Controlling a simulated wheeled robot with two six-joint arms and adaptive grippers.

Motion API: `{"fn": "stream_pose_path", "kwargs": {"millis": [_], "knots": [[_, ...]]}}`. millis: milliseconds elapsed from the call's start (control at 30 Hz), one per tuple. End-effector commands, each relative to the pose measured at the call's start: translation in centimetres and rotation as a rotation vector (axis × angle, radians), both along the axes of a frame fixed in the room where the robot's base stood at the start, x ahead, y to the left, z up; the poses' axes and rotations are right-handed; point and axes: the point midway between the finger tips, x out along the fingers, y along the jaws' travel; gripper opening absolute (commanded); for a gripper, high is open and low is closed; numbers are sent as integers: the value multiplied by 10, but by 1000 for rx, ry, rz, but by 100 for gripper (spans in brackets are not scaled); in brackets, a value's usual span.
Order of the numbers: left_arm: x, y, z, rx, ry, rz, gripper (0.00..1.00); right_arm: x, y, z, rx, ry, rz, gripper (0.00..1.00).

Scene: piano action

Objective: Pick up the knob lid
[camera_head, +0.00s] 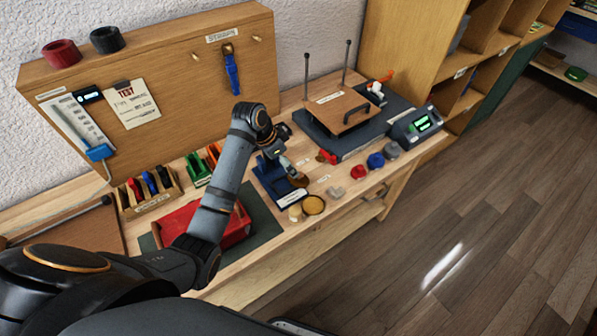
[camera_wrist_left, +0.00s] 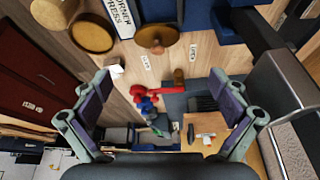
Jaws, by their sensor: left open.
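The knob lid (camera_wrist_left: 157,38) looks like a brown round disc with a small knob, near the top middle of the left wrist view. My left gripper (camera_head: 276,148) is above the bench by the press. Its two fingers stand wide apart and empty in the left wrist view (camera_wrist_left: 160,105), with the lid beyond them and untouched. My right gripper does not show.
Two round tan pieces, one a gold disc (camera_head: 313,205), lie at the bench's front edge. Red, blue and grey knobs (camera_head: 375,160) stand to the right. A red box (camera_head: 232,232) is on a green mat. A hinged wooden board (camera_head: 335,110) is at the back right.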

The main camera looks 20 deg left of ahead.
Motion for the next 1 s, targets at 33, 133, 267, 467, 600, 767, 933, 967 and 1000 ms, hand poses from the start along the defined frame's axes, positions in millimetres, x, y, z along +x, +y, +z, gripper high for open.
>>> {"fn": "stream_pose_path", "kwargs": {"millis": [33, 133, 267, 467, 600, 767, 933, 967, 1000], "knots": [[1, -4, -8, -3, 6, 0, 98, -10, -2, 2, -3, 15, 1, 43], [6, -9, -24, -2, 5, 0, 98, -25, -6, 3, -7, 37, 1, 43], [10, -12, -38, 0, 3, 0, 98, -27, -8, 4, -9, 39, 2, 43], [11, -15, -45, -1, 4, -1, 98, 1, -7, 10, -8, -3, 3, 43], [15, -25, -66, -2, 7, 0, 98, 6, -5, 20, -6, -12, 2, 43], [21, -29, -86, 1, 4, 0, 98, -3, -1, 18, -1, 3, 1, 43], [22, -29, -89, 1, 1, 0, 98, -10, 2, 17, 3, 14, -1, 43], [22, -29, -89, 1, 1, 0, 98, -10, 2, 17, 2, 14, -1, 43], [22, -29, -88, 1, 1, 0, 96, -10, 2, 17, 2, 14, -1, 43]]}}
